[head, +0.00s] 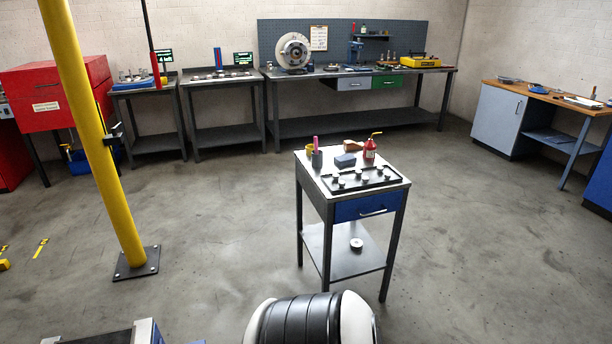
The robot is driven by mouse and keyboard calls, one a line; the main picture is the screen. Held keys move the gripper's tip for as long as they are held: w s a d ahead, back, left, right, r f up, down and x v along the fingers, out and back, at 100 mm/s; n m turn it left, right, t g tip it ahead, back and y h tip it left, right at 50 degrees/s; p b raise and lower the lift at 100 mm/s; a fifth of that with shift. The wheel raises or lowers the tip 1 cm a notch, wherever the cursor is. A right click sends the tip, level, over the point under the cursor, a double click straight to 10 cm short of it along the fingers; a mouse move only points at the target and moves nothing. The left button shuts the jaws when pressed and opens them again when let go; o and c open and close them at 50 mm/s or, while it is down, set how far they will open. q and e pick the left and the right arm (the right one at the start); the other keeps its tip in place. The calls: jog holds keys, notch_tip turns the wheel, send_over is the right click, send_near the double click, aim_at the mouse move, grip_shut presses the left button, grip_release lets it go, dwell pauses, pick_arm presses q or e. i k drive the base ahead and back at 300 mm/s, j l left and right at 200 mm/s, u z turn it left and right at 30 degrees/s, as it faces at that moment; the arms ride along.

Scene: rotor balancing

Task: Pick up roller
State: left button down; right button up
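I cannot tell for sure which thing is the roller. Several small pale metal pieces stand on a dark tray (398,179) on top of the small wheel-less side table (310,172) in the middle of the room. One round silver and white piece (356,244) lies alone on that table's lower shelf (340,266). They are too small to make out in detail. Neither of my grippers shows in the head view.
A red bottle (369,149), a grey-blue block (345,160) and a cup (317,158) share the tabletop. A yellow post (95,135) stands at left. Benches line the back wall, including a long one (420,103). Open floor surrounds the small table.

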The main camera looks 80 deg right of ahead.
aim_at(354, 244)
jog(key=z, duration=3.1)
jog(key=i+u, duration=0.2)
jog(key=i, duration=1.2)
